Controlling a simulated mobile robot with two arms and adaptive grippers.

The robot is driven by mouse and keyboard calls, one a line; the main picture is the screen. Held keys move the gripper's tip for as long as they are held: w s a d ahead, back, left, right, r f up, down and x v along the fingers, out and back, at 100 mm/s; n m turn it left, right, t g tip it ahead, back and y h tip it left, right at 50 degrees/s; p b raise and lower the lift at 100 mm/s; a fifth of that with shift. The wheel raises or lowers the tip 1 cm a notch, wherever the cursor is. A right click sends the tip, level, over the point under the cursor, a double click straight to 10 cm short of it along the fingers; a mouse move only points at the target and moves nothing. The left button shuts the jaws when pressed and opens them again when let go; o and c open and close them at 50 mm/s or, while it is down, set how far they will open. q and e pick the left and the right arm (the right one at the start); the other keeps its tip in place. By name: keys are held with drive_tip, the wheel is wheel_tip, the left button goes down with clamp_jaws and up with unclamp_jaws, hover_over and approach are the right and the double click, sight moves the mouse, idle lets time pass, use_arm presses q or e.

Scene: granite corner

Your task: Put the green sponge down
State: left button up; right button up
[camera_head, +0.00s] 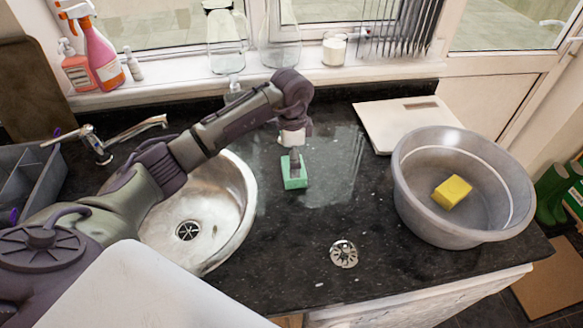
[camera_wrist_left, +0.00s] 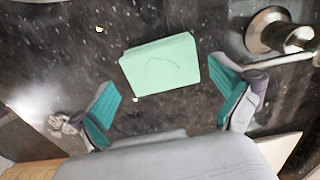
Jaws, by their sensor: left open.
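The green sponge (camera_head: 294,181) lies on the dark granite worktop (camera_head: 300,225), between the sink and the grey tub. My left gripper (camera_head: 292,152) is directly over it, pointing down. In the left wrist view the green sponge (camera_wrist_left: 160,63) shows whole and slightly turned, with dark worktop around it. The teal-padded fingers of my left gripper (camera_wrist_left: 165,76) are spread wide, one on each side, with a gap to the sponge on both sides. The gripper holds nothing. My right gripper is not in view.
A round steel sink (camera_head: 205,215) is on the left, partly under my left arm. A grey tub (camera_head: 410,205) with a yellow sponge (camera_head: 452,191) stands on the right. A white board (camera_head: 385,125) lies behind it. A small metal strainer (camera_head: 343,253) lies near the front edge.

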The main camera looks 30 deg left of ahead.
use_arm(q)
wheel_tip(320, 180, up, 8)
drive_tip(key=b, duration=0.1)
idle(0.5)
